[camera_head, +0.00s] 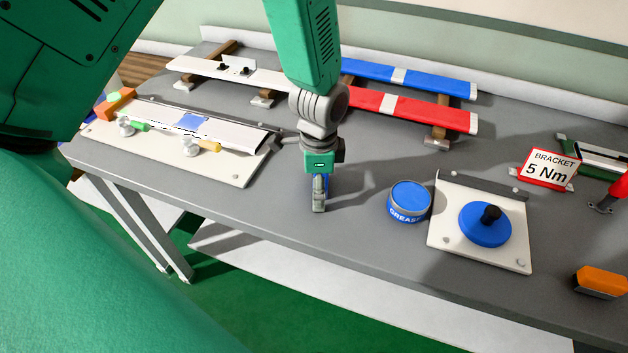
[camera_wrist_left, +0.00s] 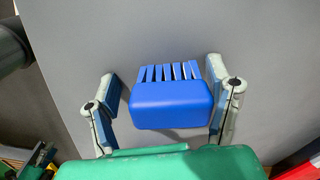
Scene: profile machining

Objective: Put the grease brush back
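My left gripper (camera_head: 319,205) points down close above or at the grey bench, left of the grease tin. In the left wrist view its two fingers (camera_wrist_left: 165,95) are apart. A blue block with a slotted, comb-like end (camera_wrist_left: 170,103) sits between them, with a visible gap on the left side and a narrower one on the right. It seems to be the brush, but I cannot confirm this. In the head view the fingers mostly hide it. The blue grease tin (camera_head: 409,202) stands upright on the bench. My right gripper is not in view.
A white plate with a blue disc and black knob (camera_head: 486,223) lies right of the tin. A red "BRACKET 5 Nm" sign (camera_head: 549,169) and an orange block (camera_head: 600,281) are farther right. A fixture plate (camera_head: 225,170) is at left. Red (camera_head: 410,108) and blue (camera_head: 430,80) profiles lie behind.

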